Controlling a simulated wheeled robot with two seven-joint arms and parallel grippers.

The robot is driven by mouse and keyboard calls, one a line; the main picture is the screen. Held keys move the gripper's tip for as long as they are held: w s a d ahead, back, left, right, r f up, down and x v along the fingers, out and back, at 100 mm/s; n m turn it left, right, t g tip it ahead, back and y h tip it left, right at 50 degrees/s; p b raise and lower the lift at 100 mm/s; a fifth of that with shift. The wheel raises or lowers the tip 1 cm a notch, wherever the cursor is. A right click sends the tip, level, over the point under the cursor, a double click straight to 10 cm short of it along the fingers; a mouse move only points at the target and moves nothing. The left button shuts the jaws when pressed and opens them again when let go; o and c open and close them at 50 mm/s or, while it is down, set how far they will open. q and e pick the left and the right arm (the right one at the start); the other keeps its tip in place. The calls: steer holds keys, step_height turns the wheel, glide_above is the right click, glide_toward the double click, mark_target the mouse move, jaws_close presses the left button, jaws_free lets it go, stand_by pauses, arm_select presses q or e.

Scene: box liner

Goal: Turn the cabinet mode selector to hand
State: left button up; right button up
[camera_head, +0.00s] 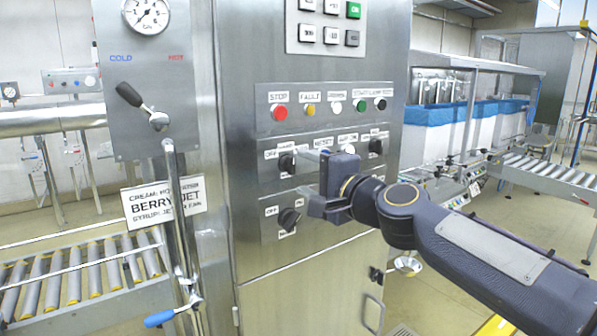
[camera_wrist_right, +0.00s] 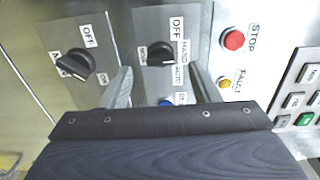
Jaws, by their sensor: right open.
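The cabinet mode selector (camera_head: 286,162) is a black rotary knob on the steel cabinet front, below the red stop button. In the right wrist view the selector (camera_wrist_right: 160,54) has OFF, HAND and AUTO labels beside it; I cannot tell exactly which mark it points to. My right gripper (camera_head: 310,177) is open and empty, just right of the selector in the head view. In the right wrist view its two fingers (camera_wrist_right: 162,84) stand apart, with the knob showing beyond the gap between them. I cannot see contact with the knob. My left gripper is not in view.
A second black knob (camera_head: 289,218) with an OFF label sits below. The red stop button (camera_head: 280,112) and amber fault lamp (camera_head: 307,110) are above. A blue button (camera_wrist_right: 165,102) is partly hidden by my gripper. A lever with a pipe (camera_head: 158,121) stands left of the cabinet.

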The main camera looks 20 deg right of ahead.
steer(key=shift+v, duration=1.85)
